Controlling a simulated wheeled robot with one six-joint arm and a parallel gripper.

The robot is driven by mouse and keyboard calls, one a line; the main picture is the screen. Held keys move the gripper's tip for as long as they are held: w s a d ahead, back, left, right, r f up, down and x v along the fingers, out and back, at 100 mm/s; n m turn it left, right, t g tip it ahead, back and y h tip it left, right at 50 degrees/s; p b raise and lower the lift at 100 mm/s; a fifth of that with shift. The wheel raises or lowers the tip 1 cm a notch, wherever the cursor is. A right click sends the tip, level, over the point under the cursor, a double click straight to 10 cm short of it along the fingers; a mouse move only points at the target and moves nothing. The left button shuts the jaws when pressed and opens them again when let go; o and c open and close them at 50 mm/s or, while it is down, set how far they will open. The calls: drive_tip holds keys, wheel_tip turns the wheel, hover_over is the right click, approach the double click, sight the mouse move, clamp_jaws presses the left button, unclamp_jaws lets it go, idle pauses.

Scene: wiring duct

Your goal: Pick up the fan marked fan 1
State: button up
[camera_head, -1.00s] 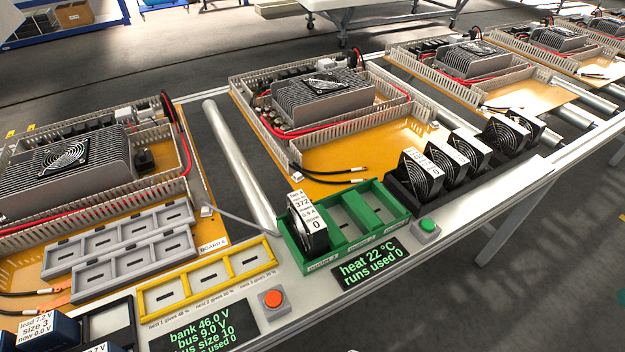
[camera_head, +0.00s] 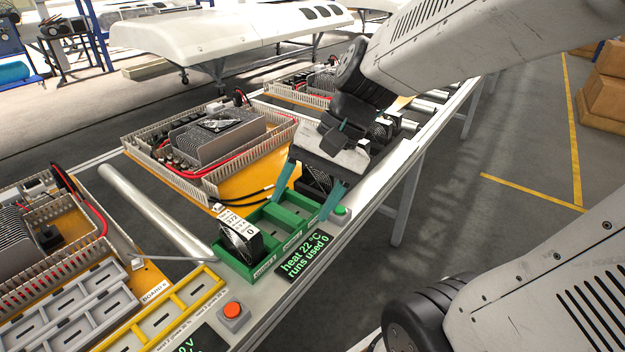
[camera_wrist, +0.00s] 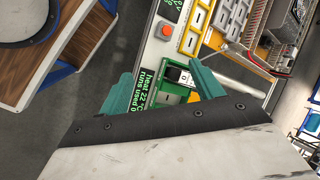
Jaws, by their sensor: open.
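My gripper (camera_head: 303,206) is open, its two teal fingers pointing down over the green tray's right end and the near end of the dark fan rack. It is also in the wrist view (camera_wrist: 162,72). A black fan (camera_head: 317,179) shows between the fingers in the head view; I cannot tell whether they touch it, and its label is hidden. Another black fan (camera_head: 241,240) with a white label stands in the left slot of the green tray (camera_head: 262,271). That fan also shows in the wrist view (camera_wrist: 178,76). No "fan 1" marking is readable.
More fans (camera_head: 381,128) stand farther along, partly behind my arm. A heat display (camera_head: 304,253) and a green button (camera_head: 341,211) sit at the bench edge. A red button (camera_head: 232,310) and a yellow tray (camera_head: 180,318) are at left. The tray's middle and right slots look empty.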

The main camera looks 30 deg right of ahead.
drive_tip(key=w+d+f+m+t+y, duration=0.2)
drive_tip(key=w+d+f+m+t, duration=0.15)
drive_tip(key=w+m, duration=0.35)
drive_tip(key=w+d+f+m+t+y, duration=0.2)
drive_tip(key=w+d+m+t, duration=0.1)
drive_tip(key=w+d+m, duration=0.4)
drive_tip(key=m+t+h, duration=0.5)
drive_tip(key=m+t, duration=0.1)
drive_tip(key=m, duration=0.5)
approach(321, 178)
drive_tip(key=shift+g, duration=0.25)
drive_tip(key=w, duration=0.1)
drive_tip(key=w+r, duration=0.1)
drive_tip(key=w, duration=0.2)
drive_tip(key=shift+w+d+r, duration=0.15)
drive_tip(key=shift+w+r, duration=0.25)
drive_tip(key=x, duration=0.5)
drive_tip(key=shift+w+f, duration=0.1)
drive_tip(key=shift+w, duration=0.25)
drive_tip(key=c, duration=1.4)
clamp_jaws()
